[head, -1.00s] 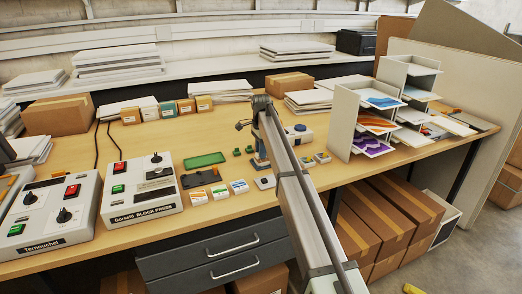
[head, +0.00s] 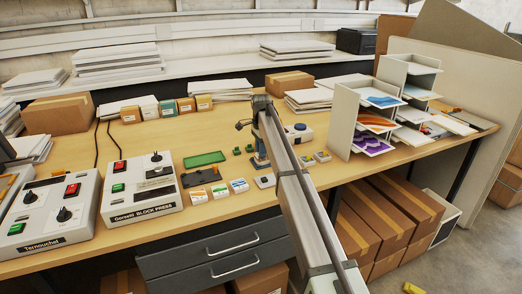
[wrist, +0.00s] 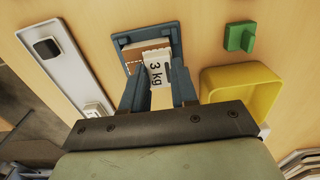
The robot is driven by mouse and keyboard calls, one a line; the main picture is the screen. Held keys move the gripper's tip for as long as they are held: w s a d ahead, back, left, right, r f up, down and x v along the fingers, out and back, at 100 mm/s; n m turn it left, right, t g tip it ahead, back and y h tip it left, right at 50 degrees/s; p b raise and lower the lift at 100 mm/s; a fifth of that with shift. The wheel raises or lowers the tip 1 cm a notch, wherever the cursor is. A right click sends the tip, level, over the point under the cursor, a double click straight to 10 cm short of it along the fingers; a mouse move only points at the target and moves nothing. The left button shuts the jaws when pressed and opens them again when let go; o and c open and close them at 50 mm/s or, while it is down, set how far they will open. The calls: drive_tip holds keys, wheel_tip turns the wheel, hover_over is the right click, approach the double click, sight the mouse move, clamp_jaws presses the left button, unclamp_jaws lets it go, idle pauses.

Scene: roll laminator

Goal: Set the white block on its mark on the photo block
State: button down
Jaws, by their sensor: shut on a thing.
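A white block (wrist: 158,72) marked "3 kg" is between the two fingers of my gripper (wrist: 156,82) in the wrist view. My gripper is shut on it. Just beyond it is a blue-grey square frame (wrist: 118,41) with a brown and pale piece (wrist: 135,50) inside; the white block overlaps this piece in the picture. I cannot tell whether they touch.
A yellow tray (wrist: 274,85) and a green block (wrist: 240,36) are to the right in the wrist view. A grey device (wrist: 62,65) lies left. In the head view, a block press (head: 142,205), a green tray (head: 204,159) and small labelled blocks (head: 219,190) stand left of my arm.

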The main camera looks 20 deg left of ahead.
drive_tip(key=c, duration=1.1)
unclamp_jaws()
drive_tip(key=shift+c, duration=0.2)
drive_tip(key=shift+r, duration=0.35)
drive_tip(key=shift+r, duration=1.15)
drive_tip(key=o, duration=0.6)
drive_tip(key=shift+c, duration=0.2)
drive_tip(key=shift+r, duration=0.15)
